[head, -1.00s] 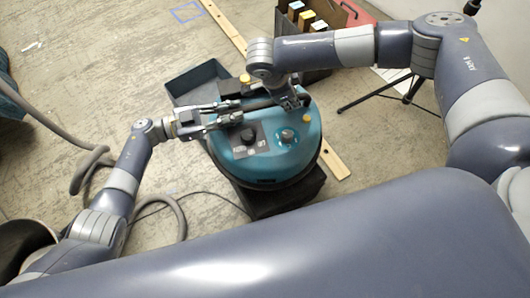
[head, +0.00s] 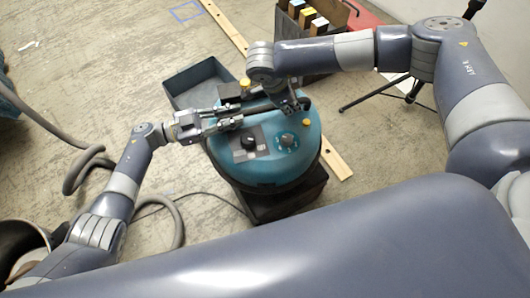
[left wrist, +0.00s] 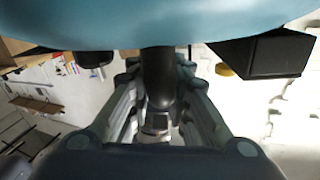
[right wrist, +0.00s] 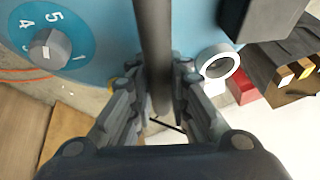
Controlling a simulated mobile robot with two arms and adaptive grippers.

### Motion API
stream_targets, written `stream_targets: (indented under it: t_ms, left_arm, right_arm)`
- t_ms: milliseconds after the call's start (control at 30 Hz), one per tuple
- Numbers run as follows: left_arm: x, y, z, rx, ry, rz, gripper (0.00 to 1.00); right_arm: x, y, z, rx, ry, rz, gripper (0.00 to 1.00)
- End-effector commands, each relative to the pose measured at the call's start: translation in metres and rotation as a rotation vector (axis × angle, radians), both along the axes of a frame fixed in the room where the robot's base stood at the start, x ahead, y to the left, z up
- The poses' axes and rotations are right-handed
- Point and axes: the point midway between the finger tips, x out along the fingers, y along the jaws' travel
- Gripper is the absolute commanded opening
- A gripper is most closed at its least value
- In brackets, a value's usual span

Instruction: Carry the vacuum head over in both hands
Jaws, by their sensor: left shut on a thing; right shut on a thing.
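The vacuum head (head: 262,168) is a rounded teal body with a grey panel, a black knob and a teal dial on top. Its dark handle bar (head: 258,107) runs across the top. My left gripper (head: 236,118) is shut on the left part of the handle. My right gripper (head: 291,105) is shut on its right part, reaching down from above. The handle passes between the fingers in the left wrist view (left wrist: 158,80) and the right wrist view (right wrist: 153,50). A black boxy part (head: 285,203) shows below the head; I cannot tell whether they touch.
A dark grey open tray (head: 200,88) lies behind the head at left. A wooden strip (head: 338,162) lies on the floor. A dark box with coloured blocks (head: 312,25) stands at the back. A grey hose (head: 72,178) curls at left.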

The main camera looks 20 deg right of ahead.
Motion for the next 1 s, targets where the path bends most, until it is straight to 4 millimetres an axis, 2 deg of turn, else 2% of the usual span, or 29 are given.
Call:
stream_targets:
  t_ms: [67, 100, 167, 200, 467, 600, 767, 1000]
  left_arm:
    - [-0.001, -0.001, -0.001, -0.008, -0.006, -0.009, 0.00]
    - [-0.003, 0.000, -0.005, 0.002, -0.001, -0.009, 0.22]
    - [-0.003, 0.000, -0.004, 0.001, 0.000, -0.008, 0.36]
    - [-0.002, 0.000, -0.004, 0.000, -0.001, -0.008, 0.38]
    - [0.000, -0.001, 0.001, -0.007, -0.005, -0.004, 0.38]
    - [0.001, 0.006, 0.001, -0.007, -0.006, -0.002, 0.38]
    - [0.001, 0.032, -0.003, 0.002, -0.001, -0.001, 0.38]
    - [0.000, 0.084, -0.007, 0.009, 0.005, -0.002, 0.38]
  right_arm:
    - [0.004, -0.002, -0.001, -0.005, -0.010, -0.001, 0.00]
    - [0.002, -0.002, -0.003, -0.004, -0.004, -0.001, 0.21]
    - [0.002, -0.002, -0.002, -0.004, -0.004, -0.001, 0.35]
    - [0.001, -0.002, -0.002, -0.004, -0.004, -0.001, 0.37]
    - [0.001, -0.001, -0.003, -0.001, -0.001, -0.001, 0.37]
    - [0.000, 0.000, -0.003, -0.001, -0.001, 0.000, 0.37]
    - [0.000, 0.000, -0.003, 0.000, -0.001, 0.000, 0.37]
    - [0.000, 0.000, -0.003, 0.000, 0.000, 0.000, 0.37]
